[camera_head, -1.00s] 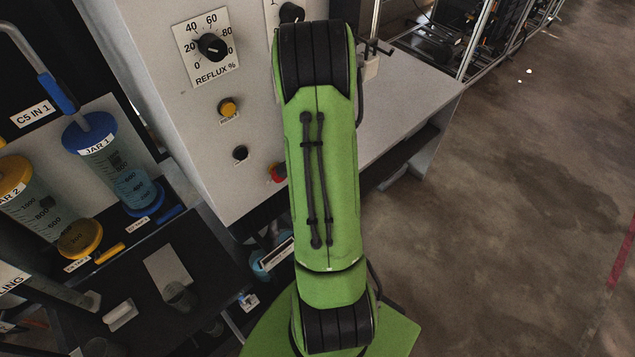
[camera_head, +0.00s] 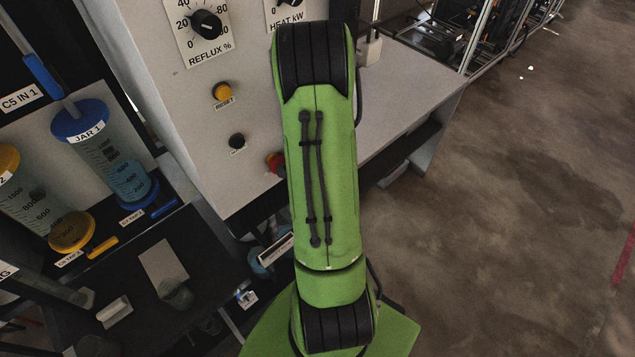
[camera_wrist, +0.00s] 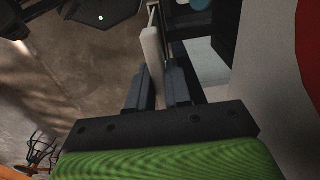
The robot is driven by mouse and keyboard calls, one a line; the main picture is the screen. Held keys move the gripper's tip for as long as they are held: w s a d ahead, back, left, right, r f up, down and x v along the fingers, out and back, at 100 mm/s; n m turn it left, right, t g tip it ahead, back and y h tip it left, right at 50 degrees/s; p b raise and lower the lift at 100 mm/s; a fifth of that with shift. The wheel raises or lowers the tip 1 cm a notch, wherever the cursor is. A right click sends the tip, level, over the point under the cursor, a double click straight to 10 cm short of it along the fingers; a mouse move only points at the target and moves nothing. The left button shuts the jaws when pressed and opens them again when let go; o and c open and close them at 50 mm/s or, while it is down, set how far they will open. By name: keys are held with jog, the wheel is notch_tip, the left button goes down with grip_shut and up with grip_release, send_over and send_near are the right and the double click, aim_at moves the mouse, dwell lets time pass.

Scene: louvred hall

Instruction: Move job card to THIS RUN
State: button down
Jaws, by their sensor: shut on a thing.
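My gripper (camera_wrist: 157,88) shows in the wrist view with its two dark fingers closed around a thin pale piece (camera_wrist: 152,50), seen nearly edge-on. It looks like the job card, but no writing on it can be read. In the head view my green arm hides the gripper and what it holds. No place marked THIS RUN can be read in either view.
A grey console with a reflux knob (camera_head: 206,25), a yellow reset button (camera_head: 222,92) and a black button (camera_head: 237,141) stands left of my arm. JAR 1 (camera_head: 110,160) and a clear cup (camera_head: 175,293) are further left. Open floor (camera_head: 520,220) lies right.

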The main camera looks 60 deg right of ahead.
jog(key=shift+f+b, duration=0.95)
jog(key=shift+f, duration=0.2)
jog(key=c, duration=1)
grip_release()
jog(key=shift+r, duration=0.15)
notch_tip(320, 180, up, 7)
jog(key=p, duration=0.5)
jog(key=shift+r+p, duration=0.1)
jog(key=shift+p, duration=0.2)
